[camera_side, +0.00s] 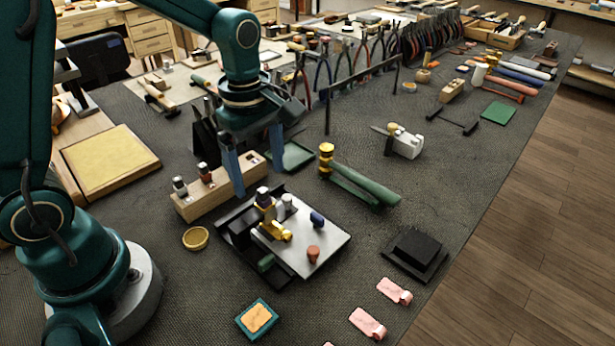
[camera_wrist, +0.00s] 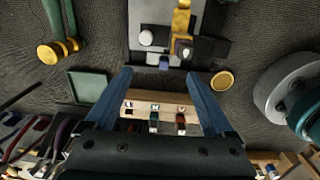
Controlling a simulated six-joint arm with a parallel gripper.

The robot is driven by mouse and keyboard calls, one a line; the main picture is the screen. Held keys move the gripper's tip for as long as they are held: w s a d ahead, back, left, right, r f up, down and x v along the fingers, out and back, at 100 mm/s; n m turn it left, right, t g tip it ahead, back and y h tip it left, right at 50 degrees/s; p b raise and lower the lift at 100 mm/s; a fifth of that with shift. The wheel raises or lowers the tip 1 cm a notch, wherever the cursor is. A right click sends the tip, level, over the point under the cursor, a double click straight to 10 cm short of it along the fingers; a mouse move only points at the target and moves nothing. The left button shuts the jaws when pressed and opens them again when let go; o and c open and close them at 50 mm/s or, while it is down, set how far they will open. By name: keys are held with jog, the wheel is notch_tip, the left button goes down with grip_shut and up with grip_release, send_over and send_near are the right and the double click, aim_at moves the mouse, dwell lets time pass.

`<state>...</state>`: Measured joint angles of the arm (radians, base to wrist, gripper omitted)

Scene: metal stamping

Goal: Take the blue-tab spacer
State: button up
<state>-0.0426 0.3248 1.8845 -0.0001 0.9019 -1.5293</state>
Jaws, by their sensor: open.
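My gripper (camera_side: 259,183) is open and empty. A small blue-tabbed piece (camera_wrist: 164,62) shows at the fixture's near edge. A blue piece (camera_side: 317,218) stands on the metal plate (camera_side: 328,240). I cannot tell which blue piece is the spacer.
The dark fixture with a yellow clamp (camera_side: 275,231) stands close to my fingers. A green tray (camera_side: 292,158), a brass dish (camera_side: 195,238) and a green-handled hammer (camera_side: 365,187) lie around it. Pliers stand behind.

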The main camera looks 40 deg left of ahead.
jog(key=shift+s+f, duration=0.2)
jog(key=shift+f, duration=2.75)
grip_shut()
